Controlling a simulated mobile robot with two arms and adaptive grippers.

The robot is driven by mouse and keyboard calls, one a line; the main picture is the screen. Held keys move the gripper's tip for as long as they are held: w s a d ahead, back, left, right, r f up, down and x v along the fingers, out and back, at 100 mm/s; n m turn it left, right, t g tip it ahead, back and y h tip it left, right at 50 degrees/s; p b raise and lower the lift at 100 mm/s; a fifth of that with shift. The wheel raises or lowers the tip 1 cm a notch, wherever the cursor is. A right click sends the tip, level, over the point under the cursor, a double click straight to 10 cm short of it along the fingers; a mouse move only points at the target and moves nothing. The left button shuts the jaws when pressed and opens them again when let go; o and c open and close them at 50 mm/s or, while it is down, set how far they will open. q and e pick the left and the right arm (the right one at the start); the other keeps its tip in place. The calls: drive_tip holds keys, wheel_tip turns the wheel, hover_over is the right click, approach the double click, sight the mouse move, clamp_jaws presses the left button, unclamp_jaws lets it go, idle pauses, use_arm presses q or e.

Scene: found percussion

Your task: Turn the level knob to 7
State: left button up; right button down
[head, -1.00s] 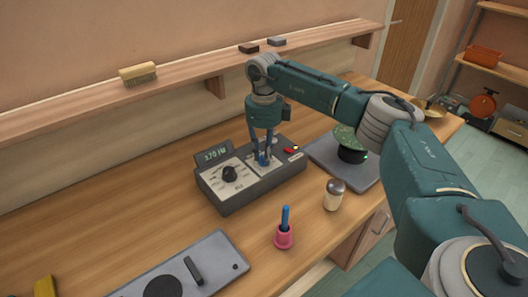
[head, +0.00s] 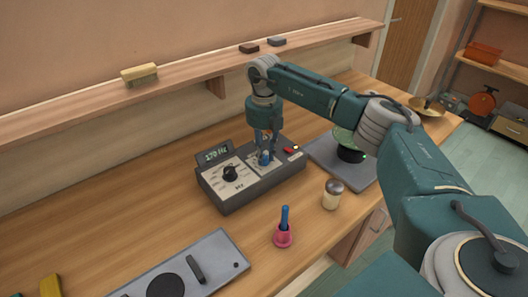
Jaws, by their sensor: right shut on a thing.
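A dark grey control box (head: 252,188) with a pale face panel stands on the bench. A black knob (head: 230,173) sits on its left part, below a small display (head: 213,153) that reads about 170 Hz. My right gripper (head: 264,158) points down over the right part of the box. It is shut on a blue knob (head: 264,160), which I take as the level knob. The fingers partly cover this knob, and its scale is too small to read. A red switch (head: 289,150) is at the box's right end. My left gripper is not in view.
A grey plate with a green domed thing (head: 344,140) is right of the box. A shaker jar (head: 333,194), a pink holder with a blue handle (head: 284,235) and a flat grey panel (head: 215,259) are in front. A shelf (head: 190,92) with a brush (head: 139,74) runs behind.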

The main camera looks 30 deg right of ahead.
drive_tip(key=shift+r+m, duration=0.1)
drive_tip(key=shift+m, duration=1.2)
drive_tip(key=c, duration=1.5)
unclamp_jaws()
drive_tip(key=shift+c, duration=0.2)
drive_tip(key=shift+r, duration=0.2)
wheel_tip(320, 180, up, 12)
drive_tip(key=shift+f, duration=0.25)
